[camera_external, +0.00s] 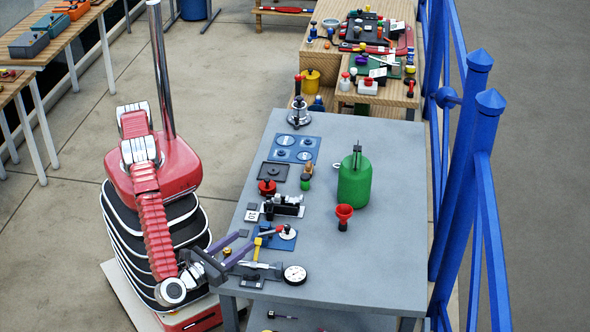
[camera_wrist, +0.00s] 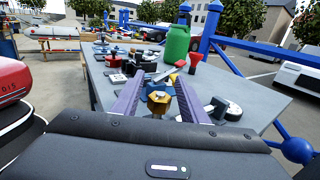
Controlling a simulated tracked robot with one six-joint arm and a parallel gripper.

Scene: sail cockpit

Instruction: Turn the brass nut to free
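The brass nut (camera_wrist: 158,103) shows in the wrist view as a gold hexagonal piece between the two purple fingers, on a darker blue-grey part. My gripper (camera_wrist: 161,82) is open around it, with a visible gap on each side, so the fingers appear not to touch it. In the external view my gripper (camera_external: 242,245) is low over the near left edge of the grey table. A small yellowish spot (camera_external: 227,252) between the fingers there looks like the nut. What lies below the nut is mostly hidden.
The table's right front is clear. A blue railing (camera_external: 465,170) runs along the right.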

